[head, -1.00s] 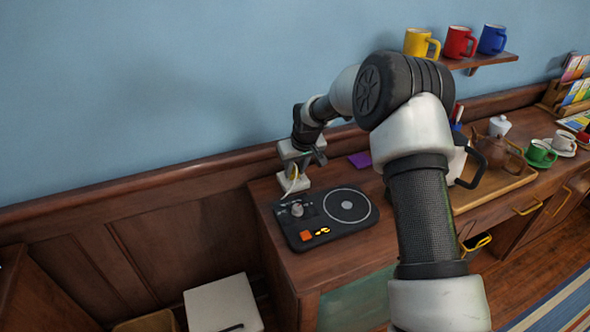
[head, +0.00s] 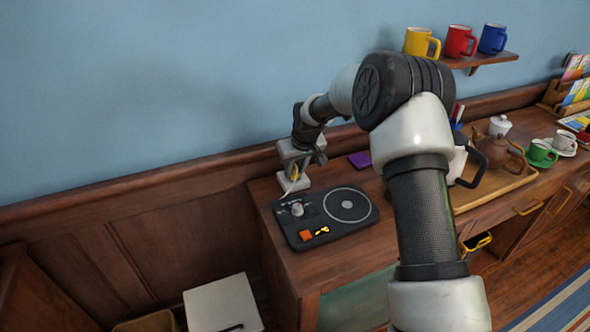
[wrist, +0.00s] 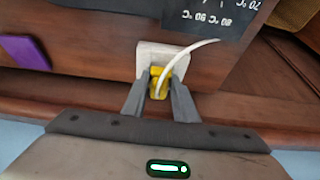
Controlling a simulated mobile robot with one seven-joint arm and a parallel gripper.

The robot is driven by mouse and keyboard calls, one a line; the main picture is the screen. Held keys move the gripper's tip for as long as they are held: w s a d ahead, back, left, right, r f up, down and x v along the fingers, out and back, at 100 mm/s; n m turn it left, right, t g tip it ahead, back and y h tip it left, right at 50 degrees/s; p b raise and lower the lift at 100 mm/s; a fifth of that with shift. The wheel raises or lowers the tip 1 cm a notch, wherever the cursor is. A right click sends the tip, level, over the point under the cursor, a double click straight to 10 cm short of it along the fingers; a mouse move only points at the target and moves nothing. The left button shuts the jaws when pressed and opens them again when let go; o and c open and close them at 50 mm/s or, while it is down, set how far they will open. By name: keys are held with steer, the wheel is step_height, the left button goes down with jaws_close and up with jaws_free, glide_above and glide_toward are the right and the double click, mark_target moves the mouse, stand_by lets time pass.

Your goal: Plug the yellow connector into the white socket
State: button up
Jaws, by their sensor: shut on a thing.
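In the wrist view the yellow connector (wrist: 157,84) with its pale cable sits between the two fingers of my gripper (wrist: 160,92), which is shut on it. The white socket (wrist: 149,56) is directly beyond the connector, and the connector overlaps it in the picture. I cannot tell how far the connector is in the socket. In the head view the connector (head: 294,172) is a small yellow spot under my gripper (head: 298,165). The white socket (head: 293,183) stands on the wooden cabinet near the wall, behind the black panel.
A black panel (head: 325,218) with a knob, an orange button and a round plate lies just in front of the socket. A purple pad (head: 359,160) lies to the right. A tray (head: 505,184) with a brown teapot (head: 497,150) is farther right. The wall (head: 150,80) is close behind.

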steer(key=shift+f+b, duration=0.4)
steer(key=shift+f, duration=0.1)
steer(key=shift+s+d+f+b, duration=0.1)
steer(key=shift+s+f+b, duration=0.25)
steer(key=shift+f, duration=0.3)
stand_by(0.4)
steer(key=o, duration=1.1)
steer(key=shift+c, duration=0.2)
steer(key=shift+a, duration=0.4)
steer(key=shift+r, duration=0.1)
steer(key=w+d+p+v, duration=0.1)
steer(key=v, duration=1.7)
steer(key=shift+r, duration=0.3)
steer(key=shift+s, duration=0.1)
